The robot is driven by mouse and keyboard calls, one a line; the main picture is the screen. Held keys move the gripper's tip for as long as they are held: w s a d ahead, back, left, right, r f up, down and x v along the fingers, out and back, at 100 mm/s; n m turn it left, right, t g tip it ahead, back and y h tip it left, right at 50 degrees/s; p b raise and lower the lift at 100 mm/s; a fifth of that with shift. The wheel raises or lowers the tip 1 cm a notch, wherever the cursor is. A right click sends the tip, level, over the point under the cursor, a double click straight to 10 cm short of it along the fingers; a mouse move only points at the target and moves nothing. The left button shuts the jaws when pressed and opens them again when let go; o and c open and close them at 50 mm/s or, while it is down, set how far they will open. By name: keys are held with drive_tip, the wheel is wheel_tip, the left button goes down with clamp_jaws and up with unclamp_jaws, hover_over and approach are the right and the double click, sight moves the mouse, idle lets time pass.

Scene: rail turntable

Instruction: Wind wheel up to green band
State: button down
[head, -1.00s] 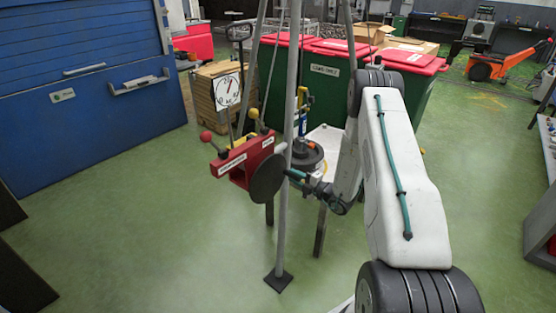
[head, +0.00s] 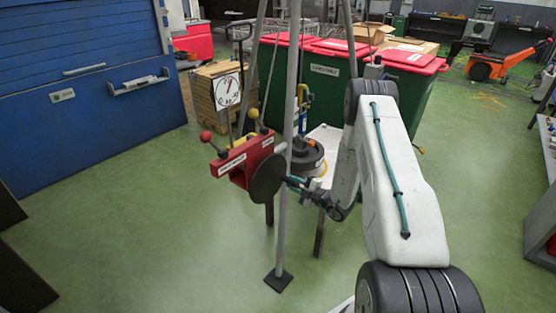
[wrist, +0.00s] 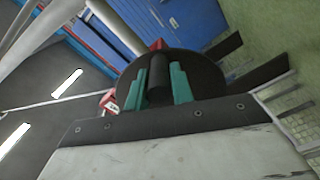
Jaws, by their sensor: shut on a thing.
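The wheel is a dark disc (head: 267,178) on the near side of a red winch housing (head: 240,160), fixed to a grey tripod leg. My gripper (head: 290,182) is at the wheel's right side in the head view. In the wrist view, my teal fingers (wrist: 160,86) stand on either side of a dark upright handle (wrist: 158,72) and are shut on it, with the wheel (wrist: 205,72) behind. A round white dial (head: 228,92) with a dark needle stands behind the winch. Its markings are too small to read, and I cannot make out a green band.
A dark round weight (head: 308,160) is under the tripod, by a pale stand (head: 326,140). Tripod leg (head: 281,235) stands close to my gripper. Green bins (head: 325,85) with red lids are behind. The green floor (head: 150,220) at left is clear.

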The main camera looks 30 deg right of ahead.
drive_tip(key=shift+s+a+f+m, duration=0.2)
drive_tip(key=shift+a+f+m, duration=0.25)
drive_tip(key=shift+f+m, duration=0.35)
drive_tip(key=shift+s+a+f+m, duration=0.2)
drive_tip(key=shift+a+f+m, duration=0.25)
drive_tip(key=shift+m, duration=0.55)
drive_tip(key=shift+s+a+f+m, duration=0.2)
drive_tip(key=shift+a+f+m, duration=0.3)
drive_tip(key=shift+m, duration=0.4)
drive_tip(key=shift+s+a+f+m, duration=0.2)
drive_tip(key=shift+a+f+m, duration=0.25)
drive_tip(key=shift+m, duration=0.45)
drive_tip(key=shift+r, duration=0.1)
drive_tip(key=c, duration=1)
unclamp_jaws()
drive_tip(key=shift+w+r, duration=0.1)
